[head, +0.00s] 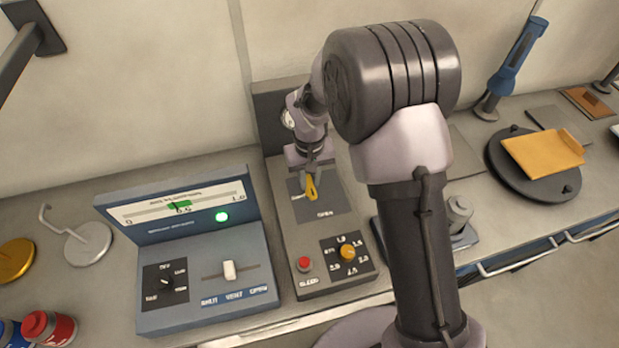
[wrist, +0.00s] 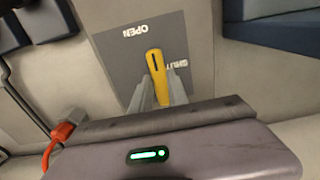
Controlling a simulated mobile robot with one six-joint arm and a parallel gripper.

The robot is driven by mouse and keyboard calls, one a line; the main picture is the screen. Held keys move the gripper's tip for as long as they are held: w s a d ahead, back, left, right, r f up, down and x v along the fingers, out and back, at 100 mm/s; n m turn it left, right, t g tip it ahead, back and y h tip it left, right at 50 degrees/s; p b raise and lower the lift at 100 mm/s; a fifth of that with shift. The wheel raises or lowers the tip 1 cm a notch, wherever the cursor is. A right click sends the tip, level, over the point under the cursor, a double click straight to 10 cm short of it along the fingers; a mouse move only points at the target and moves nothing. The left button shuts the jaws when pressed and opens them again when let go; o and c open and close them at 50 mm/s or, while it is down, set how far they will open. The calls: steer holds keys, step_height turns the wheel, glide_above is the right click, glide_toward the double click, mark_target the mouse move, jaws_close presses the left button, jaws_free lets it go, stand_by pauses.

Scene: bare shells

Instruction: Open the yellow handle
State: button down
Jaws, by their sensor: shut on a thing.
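The yellow handle (head: 312,188) is a small lever on a dark grey plate, on top of a grey panel box in the head view. In the wrist view the handle (wrist: 155,62) lies between the printed words OPEN and SHUT, which appear upside down. It lies alongside the SHUT word, with its free end toward OPEN. My gripper (head: 310,172) is shut on the handle, and its fingers (wrist: 157,92) stand on either side of it in the wrist view. The fingers hide the handle's lower part there.
A blue console (head: 208,263) with a lit green lamp and a slider stands left of the box. The box also has a red button (head: 304,264) and a yellow knob (head: 348,253). A dark round stand (head: 545,183) with an orange board is at the right.

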mark_target(309, 183)
stand_by(0.4)
steer(key=c, duration=1.3)
jaws_free()
steer(key=shift+r, duration=0.1)
step_height(309, 183, up, 17)
steer(key=p, duration=0.4)
steer(key=shift+r, duration=0.15)
